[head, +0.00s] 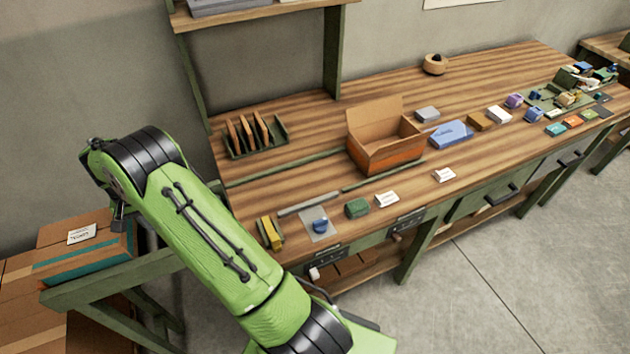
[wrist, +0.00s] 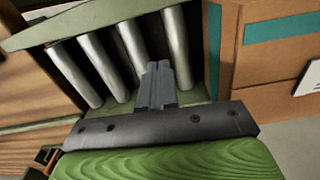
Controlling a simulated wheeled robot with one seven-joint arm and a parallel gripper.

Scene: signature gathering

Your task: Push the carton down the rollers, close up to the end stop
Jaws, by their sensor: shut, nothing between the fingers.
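The carton (head: 85,262) is brown with a teal stripe and a white label on top. It sits at the left of the head view, beside my arm. In the wrist view the carton (wrist: 275,65) fills the right side. Several grey metal rollers (wrist: 130,45) run between green rails there. My gripper (wrist: 158,75) is shut and empty, with its fingertips over the rollers to the left of the carton. A gap appears between fingers and carton; its depth is hard to judge. I cannot make out the end stop.
A green frame rail (head: 110,282) passes in front of the carton, and more brown cardboard (head: 35,315) shows beyond it. A wooden workbench (head: 300,165) stands to the right, with an open cardboard box (head: 385,155) and small items. The floor (head: 500,260) at the right is clear.

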